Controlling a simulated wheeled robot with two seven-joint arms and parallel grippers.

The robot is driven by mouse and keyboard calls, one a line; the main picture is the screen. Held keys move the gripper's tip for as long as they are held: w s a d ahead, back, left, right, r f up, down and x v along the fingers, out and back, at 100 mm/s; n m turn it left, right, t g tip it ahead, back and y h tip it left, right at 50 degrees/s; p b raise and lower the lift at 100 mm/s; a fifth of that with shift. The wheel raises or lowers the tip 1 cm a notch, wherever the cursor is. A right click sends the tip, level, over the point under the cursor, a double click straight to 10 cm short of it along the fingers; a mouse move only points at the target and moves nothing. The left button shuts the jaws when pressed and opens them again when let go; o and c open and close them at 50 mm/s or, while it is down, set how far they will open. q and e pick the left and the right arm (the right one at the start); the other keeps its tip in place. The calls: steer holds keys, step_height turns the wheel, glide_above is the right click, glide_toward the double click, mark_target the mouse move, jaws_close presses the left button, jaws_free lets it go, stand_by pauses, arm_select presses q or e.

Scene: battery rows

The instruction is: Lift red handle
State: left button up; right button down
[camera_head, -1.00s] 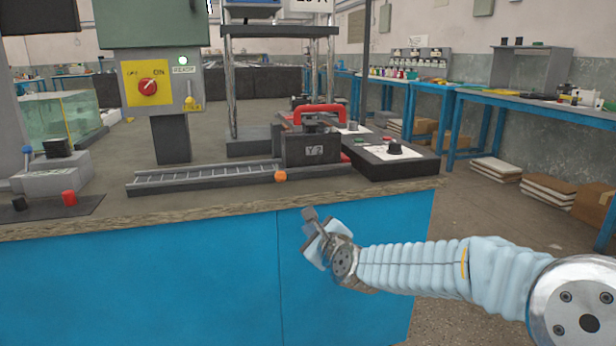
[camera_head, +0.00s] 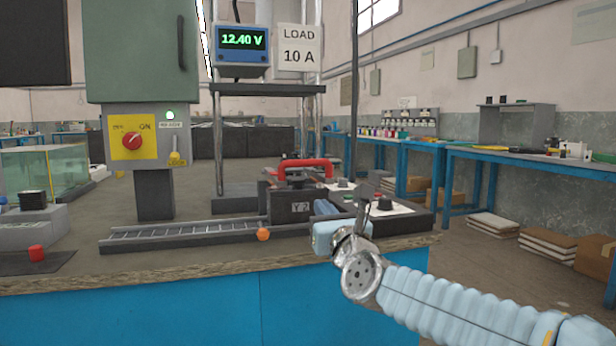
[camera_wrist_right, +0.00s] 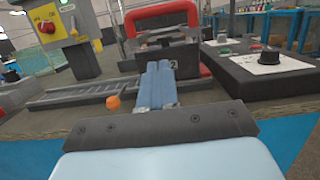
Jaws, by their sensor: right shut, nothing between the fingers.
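The red handle (camera_head: 305,164) arches over a dark block marked Y 2 (camera_head: 291,206) on the workbench. It also shows in the right wrist view (camera_wrist_right: 163,14), beyond my fingers, standing upright on the block. My right gripper (camera_head: 324,208) is in front of the block and to the right of its front face, lower than the handle. In the right wrist view its blue fingers (camera_wrist_right: 156,84) are shut together with nothing between them, and they hide part of the block. The fingertips appear apart from the handle. My left gripper is not in view.
A ladder-like rail (camera_head: 184,234) runs left from the block, with an orange ball (camera_head: 263,234) at its front. A black box with a knob (camera_head: 385,203) stands to the right. A metal frame (camera_head: 267,90) rises behind. The bench's front edge (camera_head: 180,280) lies below.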

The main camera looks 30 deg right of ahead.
steer(key=p, duration=0.2)
glide_toward(295, 167)
steer(key=w+d+f, duration=0.3)
steer(key=w, duration=0.1)
steer(key=shift+w+d+r+p, duration=0.2)
steer(key=shift+w+r+p, duration=0.4)
steer(key=shift+r, duration=0.2)
steer(key=shift+w+d+r+p, duration=0.15)
steer(key=shift+w+r+p, duration=0.45)
steer(key=shift+r, duration=0.2)
